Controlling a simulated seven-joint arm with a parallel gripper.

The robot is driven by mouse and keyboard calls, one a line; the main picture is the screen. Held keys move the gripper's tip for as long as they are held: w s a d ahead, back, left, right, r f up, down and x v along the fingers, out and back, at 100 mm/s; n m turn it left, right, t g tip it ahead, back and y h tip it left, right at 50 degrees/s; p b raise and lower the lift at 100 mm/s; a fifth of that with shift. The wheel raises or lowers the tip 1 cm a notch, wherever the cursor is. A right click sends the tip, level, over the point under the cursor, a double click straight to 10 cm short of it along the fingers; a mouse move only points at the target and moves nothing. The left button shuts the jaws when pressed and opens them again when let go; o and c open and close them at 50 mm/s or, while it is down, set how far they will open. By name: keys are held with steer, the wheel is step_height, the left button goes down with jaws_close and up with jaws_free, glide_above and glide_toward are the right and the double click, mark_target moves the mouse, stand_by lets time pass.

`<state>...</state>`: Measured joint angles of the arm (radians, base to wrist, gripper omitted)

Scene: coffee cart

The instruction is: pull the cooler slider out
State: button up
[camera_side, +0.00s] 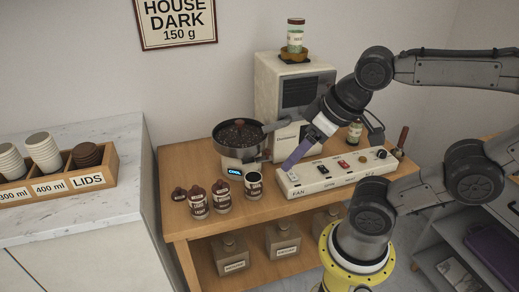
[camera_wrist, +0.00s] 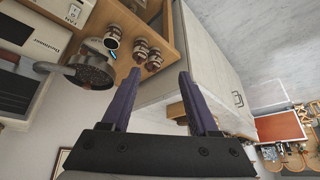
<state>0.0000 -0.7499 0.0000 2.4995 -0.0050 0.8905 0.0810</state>
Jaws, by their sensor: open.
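The cooler (camera_side: 240,133) is a round dark pan of beans on a pale body, near the cart's left side. Its lit display (camera_side: 235,171) reads "COOL". In the wrist view the cooler (camera_wrist: 92,70) is at upper left, with a dark bar (camera_wrist: 45,67) sticking out from its rim. I cannot tell whether this bar is the slider; no slider shows clearly. My gripper (camera_side: 287,167), with purple fingers, is right of the cooler, above the left part of the control panel, apart from the cooler. In the wrist view my gripper (camera_wrist: 159,73) is open with nothing between the fingers.
The control panel (camera_side: 330,177) with switches lies along the cart's front. A dark cup (camera_side: 254,187) and several labelled jars (camera_side: 198,201) stand in front of the cooler. A pale machine (camera_side: 268,85) stands behind. A counter (camera_side: 110,205) with a lids box (camera_side: 85,182) is left.

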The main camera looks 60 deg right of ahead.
steer(key=w+r+m, duration=0.1)
steer(key=w+d+r+m, duration=0.1)
steer(key=w, duration=0.1)
steer(key=shift+d+r+t+h, duration=0.15)
steer(key=shift+r+t+h, duration=0.15)
steer(key=shift+t, duration=0.1)
steer(key=c, duration=0.5)
steer(key=w+d+m, duration=0.1)
steer(key=w, duration=0.1)
steer(key=w+d+r+m+h, duration=0.1)
steer(key=w, duration=0.1)
steer(key=w+d+m, duration=0.1)
steer(key=m, duration=0.1)
steer(key=shift+w+d+r, duration=0.15)
steer(key=shift+w+d, duration=0.05)
steer(key=shift+w, duration=0.2)
jaws_close()
steer(key=w+d+f+m+g+h, duration=0.3)
steer(key=w+d+f+m, duration=0.4)
steer(key=w+d, duration=0.55)
steer(key=s+d+f+g, duration=0.2)
steer(key=s+d+f, duration=0.1)
steer(key=d+f, duration=0.4)
steer(key=shift+s+f+y, duration=0.3)
steer(key=shift+f+y, duration=0.1)
steer(key=shift+f, duration=0.2)
steer(key=shift+d, duration=0.1)
